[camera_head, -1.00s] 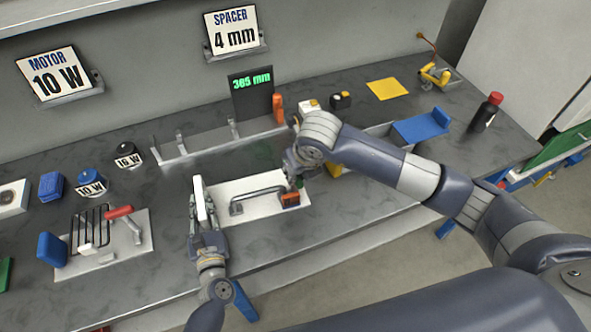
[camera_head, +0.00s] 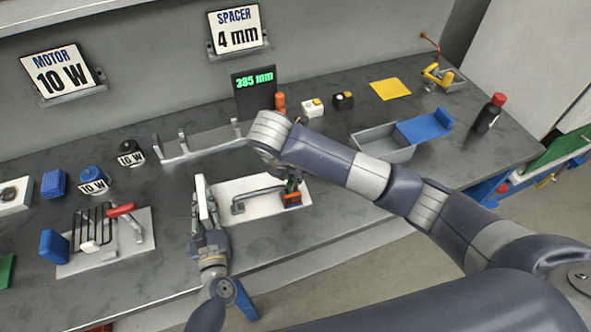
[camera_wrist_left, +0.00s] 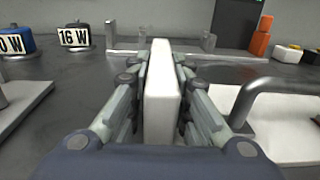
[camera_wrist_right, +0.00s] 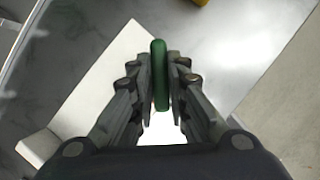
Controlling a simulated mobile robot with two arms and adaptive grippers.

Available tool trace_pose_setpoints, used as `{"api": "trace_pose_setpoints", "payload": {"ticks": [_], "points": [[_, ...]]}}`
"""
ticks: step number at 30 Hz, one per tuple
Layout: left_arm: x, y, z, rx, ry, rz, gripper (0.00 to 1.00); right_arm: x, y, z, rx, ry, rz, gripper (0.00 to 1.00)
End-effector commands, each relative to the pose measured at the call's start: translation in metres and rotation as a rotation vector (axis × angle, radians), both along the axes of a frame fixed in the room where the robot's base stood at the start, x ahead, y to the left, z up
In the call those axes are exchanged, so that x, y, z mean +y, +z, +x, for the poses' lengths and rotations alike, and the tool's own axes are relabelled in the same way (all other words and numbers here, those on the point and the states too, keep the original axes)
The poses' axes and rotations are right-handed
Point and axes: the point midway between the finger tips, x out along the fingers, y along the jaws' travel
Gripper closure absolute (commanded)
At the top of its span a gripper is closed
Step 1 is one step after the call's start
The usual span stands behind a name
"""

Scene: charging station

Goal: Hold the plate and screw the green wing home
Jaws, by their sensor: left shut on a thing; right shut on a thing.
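A white plate (camera_head: 253,205) lies flat near the front of the bench, with a grey bar handle (camera_head: 255,200) and a small orange-red block (camera_head: 292,198) at its right end. My left gripper (camera_head: 205,212) is shut on an upright white slab (camera_wrist_left: 162,95) at the plate's left end. Whether slab and plate are one piece is unclear. The green wing (camera_wrist_right: 159,75) is between the fingers of my right gripper (camera_wrist_right: 160,85), shut on it above the plate. In the head view the wing (camera_head: 291,185) shows just above the orange-red block; how it seats is hidden.
A grey bracket rail (camera_head: 200,148) and a display reading 305 or 385 mm (camera_head: 255,85) stand behind. A wire rack with a red handle (camera_head: 120,210) is on the left. A grey tray (camera_head: 385,143) and blue piece (camera_head: 424,128) lie on the right.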

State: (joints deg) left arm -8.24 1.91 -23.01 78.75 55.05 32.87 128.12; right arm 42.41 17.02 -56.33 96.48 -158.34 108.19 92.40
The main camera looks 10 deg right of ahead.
Motion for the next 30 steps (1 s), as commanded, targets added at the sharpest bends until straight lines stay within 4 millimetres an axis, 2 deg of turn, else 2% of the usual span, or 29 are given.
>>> {"api": "trace_pose_setpoints", "payload": {"ticks": [18, 30], "points": [[0.0001, 0.0001, 0.0000, 0.000, 0.000, 0.000, 1.00, 0.0018, 0.0006, 0.0041, -0.002, -0.560, -0.002, 1.00], [-0.0001, 0.0002, 0.0000, -0.001, 0.000, 0.000, 1.00, 0.0023, -0.0004, 0.0044, -0.001, -0.770, 0.000, 1.00]]}}
